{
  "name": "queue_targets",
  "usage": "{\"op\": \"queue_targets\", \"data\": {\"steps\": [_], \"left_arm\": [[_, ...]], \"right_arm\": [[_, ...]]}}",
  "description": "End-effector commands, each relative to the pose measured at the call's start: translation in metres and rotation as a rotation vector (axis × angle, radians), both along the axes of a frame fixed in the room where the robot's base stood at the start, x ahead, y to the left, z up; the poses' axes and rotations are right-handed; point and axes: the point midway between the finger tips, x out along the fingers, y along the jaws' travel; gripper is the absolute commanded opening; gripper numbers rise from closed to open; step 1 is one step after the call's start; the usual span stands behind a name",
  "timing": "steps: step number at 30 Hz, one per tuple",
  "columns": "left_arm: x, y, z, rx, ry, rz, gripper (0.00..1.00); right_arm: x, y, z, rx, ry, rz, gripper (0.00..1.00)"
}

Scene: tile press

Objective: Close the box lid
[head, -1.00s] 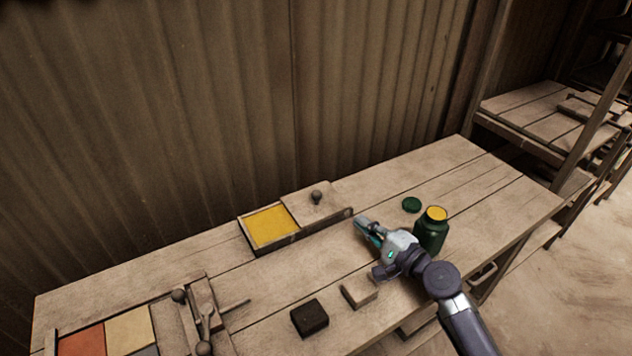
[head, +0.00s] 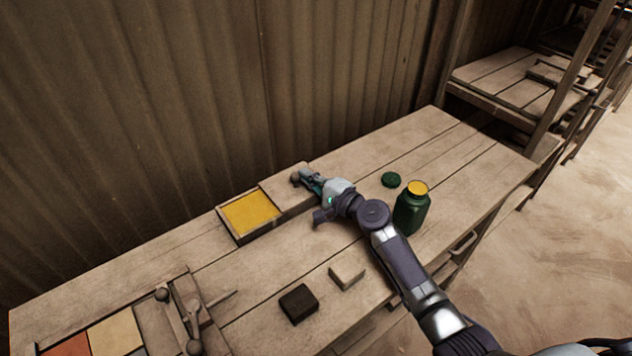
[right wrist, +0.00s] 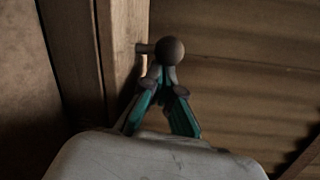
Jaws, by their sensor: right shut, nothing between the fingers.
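The wooden box (head: 250,236) sits at the back of the bench and holds a yellow fill (head: 250,213) that is uncovered. Its wooden lid (head: 275,190) lies slid to the right of the fill, with a round knob (head: 296,177) on top. My right gripper (head: 307,180) is at the knob's right side, fingers shut with nothing between them. In the right wrist view the knob (right wrist: 169,50) is just beyond the closed teal fingertips (right wrist: 165,80); I cannot tell whether they touch. My left gripper is not in view.
A green jar (head: 411,210) with yellow content stands open at right, its green cap (head: 391,180) beside it. A dark block (head: 299,304) and a pale block (head: 346,276) lie in front. A tile press (head: 180,320) is at front left. The corrugated wall is behind.

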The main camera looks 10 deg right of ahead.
Motion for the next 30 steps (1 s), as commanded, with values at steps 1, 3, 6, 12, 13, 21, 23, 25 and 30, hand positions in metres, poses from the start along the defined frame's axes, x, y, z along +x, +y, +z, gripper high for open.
{"op": "queue_targets", "data": {"steps": [1,3,6,12,13,21,23,25,30], "left_arm": [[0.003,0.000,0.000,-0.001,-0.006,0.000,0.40],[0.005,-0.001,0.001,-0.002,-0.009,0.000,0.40],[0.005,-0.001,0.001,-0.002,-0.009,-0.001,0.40],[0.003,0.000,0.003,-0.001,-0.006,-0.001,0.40],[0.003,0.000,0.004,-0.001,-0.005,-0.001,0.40],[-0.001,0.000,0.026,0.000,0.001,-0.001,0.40],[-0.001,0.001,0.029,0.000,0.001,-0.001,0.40],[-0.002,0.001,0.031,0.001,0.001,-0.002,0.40],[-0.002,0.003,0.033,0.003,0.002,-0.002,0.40]], "right_arm": [[0.001,0.001,0.000,0.000,0.000,0.000,0.00],[0.002,0.001,0.000,0.000,0.000,0.000,0.00],[0.001,0.001,0.000,0.000,0.000,0.000,0.00],[-0.001,0.006,0.001,0.002,0.001,0.001,0.00],[-0.002,0.010,0.001,0.003,0.001,0.002,0.00],[-0.030,0.076,0.003,0.006,0.004,0.005,0.00],[-0.035,0.090,0.003,0.006,0.003,0.002,0.00],[-0.041,0.103,0.002,0.004,0.003,0.003,0.00],[-0.047,0.119,0.001,0.003,0.000,0.002,0.00]]}}
